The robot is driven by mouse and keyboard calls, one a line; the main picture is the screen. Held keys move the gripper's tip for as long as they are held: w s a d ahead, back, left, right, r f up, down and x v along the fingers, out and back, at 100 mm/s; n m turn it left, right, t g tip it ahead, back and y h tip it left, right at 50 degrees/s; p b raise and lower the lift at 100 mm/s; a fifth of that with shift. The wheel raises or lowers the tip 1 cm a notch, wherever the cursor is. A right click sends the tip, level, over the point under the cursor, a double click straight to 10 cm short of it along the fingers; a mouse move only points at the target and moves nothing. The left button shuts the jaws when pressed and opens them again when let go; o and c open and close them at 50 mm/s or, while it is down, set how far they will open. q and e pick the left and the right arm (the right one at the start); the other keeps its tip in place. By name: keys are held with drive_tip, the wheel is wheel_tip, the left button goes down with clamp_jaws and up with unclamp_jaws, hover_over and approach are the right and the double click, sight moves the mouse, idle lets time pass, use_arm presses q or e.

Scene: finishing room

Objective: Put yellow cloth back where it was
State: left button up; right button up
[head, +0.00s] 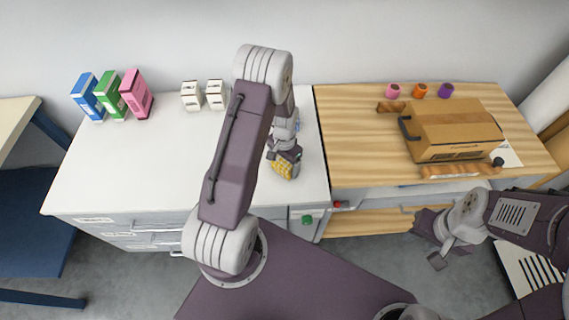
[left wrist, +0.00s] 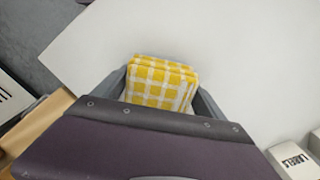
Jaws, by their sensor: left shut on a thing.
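The yellow cloth (head: 283,168) is a folded yellow and white checked cloth over the right part of the white counter (head: 130,165). My left gripper (head: 284,156) is shut on it. In the left wrist view the cloth (left wrist: 160,84) sits between the two grey fingers of my left gripper (left wrist: 160,90). I cannot tell whether the cloth touches the counter. My right gripper (head: 439,246) hangs in front of the wooden bench (head: 350,145), away from the cloth; its fingers look apart with nothing between them. My left arm hides part of the counter.
Blue, green and pink boxes (head: 135,95) stand at the counter's back left. Two small white label boxes (head: 191,96) stand at the back. The bench holds a cardboard box (head: 455,125) and small pink, orange and purple cups (head: 419,90). The counter's left middle is clear.

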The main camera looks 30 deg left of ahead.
use_arm(q)
drive_tip(key=shift+f, duration=0.15)
drive_tip(key=o, duration=1.2)
drive_tip(key=shift+o, duration=0.2)
